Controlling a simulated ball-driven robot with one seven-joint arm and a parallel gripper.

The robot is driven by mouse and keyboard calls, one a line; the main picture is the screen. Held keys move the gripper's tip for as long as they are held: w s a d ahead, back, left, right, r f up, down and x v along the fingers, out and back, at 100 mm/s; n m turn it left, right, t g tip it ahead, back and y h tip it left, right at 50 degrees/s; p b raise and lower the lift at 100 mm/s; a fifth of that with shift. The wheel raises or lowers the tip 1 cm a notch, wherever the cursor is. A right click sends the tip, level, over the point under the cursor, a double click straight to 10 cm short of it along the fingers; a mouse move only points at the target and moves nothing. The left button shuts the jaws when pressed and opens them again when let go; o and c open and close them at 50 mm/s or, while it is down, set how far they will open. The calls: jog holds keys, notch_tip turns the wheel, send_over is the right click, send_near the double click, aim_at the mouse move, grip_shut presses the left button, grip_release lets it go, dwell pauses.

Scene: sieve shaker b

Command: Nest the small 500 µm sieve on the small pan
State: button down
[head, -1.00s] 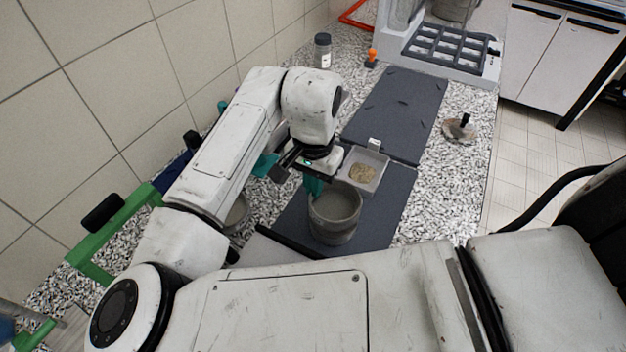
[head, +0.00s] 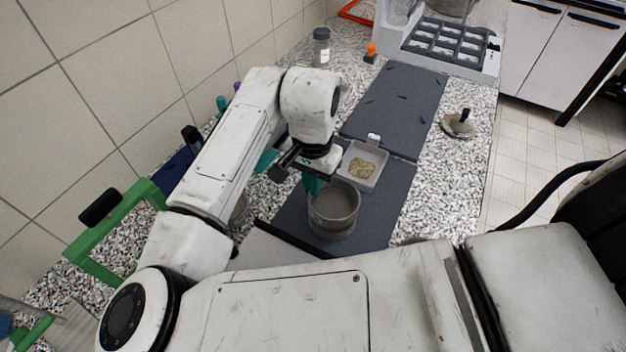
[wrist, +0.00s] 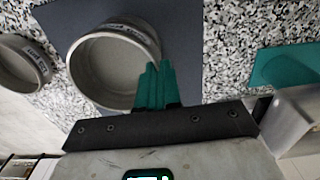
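A round grey metal vessel with a label, which looks like the small sieve (head: 336,203), sits over the dark mat in the head view. Its pale inside and thick rim show in the wrist view (wrist: 103,68). In the head view a band shows at its foot; I cannot tell whether that is its own skirt or the pan under it. My gripper (wrist: 157,82) has its teal fingers close together at the vessel's near right rim, seemingly pinching the wall. A second round labelled vessel (wrist: 24,62) stands apart to the left; its label is unreadable.
A square tray of tan grains (head: 362,168) stands just behind the vessel. A dark mat (head: 398,105) extends beyond it. A lidded jar (head: 321,47), an orange-topped item (head: 370,53) and a black-handled brush-like item (head: 459,124) stand farther off.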

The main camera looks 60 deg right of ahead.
jog(key=shift+f, duration=0.55)
dwell(0.7)
jog(key=c, duration=1.3)
grip_release()
jog(key=shift+o, duration=0.2)
jog(key=shift+r, duration=0.1)
notch_tip(320, 180, up, 7)
jog(key=p, duration=0.6)
jog(key=shift+s, duration=0.1)
